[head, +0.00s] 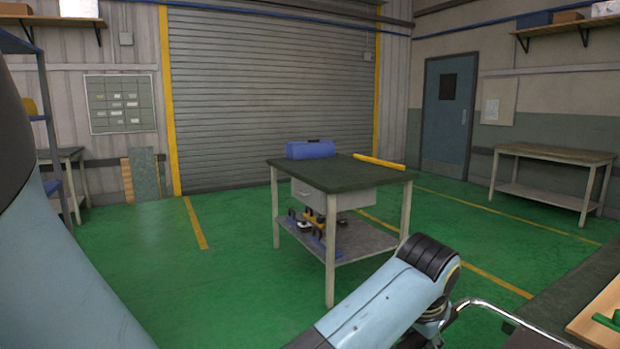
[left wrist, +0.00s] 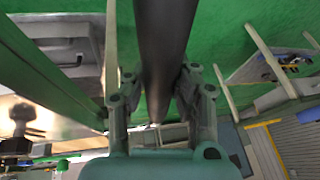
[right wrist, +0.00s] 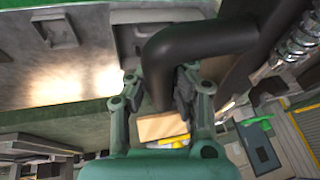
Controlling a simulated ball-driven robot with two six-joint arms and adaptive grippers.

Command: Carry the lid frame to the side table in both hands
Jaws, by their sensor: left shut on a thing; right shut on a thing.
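In the left wrist view my left gripper (left wrist: 158,88) is shut on a thick dark bar of the lid frame (left wrist: 164,40). In the right wrist view my right gripper (right wrist: 160,88) is shut on a dark bent tube, which looks like another part of the frame (right wrist: 205,40). Neither gripper shows in the head view, so the frame's overall tilt is hidden. A table with a dark green top (head: 372,177) stands ahead, with a drawer and a lower shelf. A wooden-topped table (head: 556,153) stands against the right wall. I cannot tell which is the side table.
A blue case (head: 311,149) and a yellow bar (head: 379,161) lie on the dark-topped table. A dark bench edge (head: 575,290) and a bright curved metal tube (head: 510,311) are close at lower right. Green floor (head: 150,250) is clear on the left.

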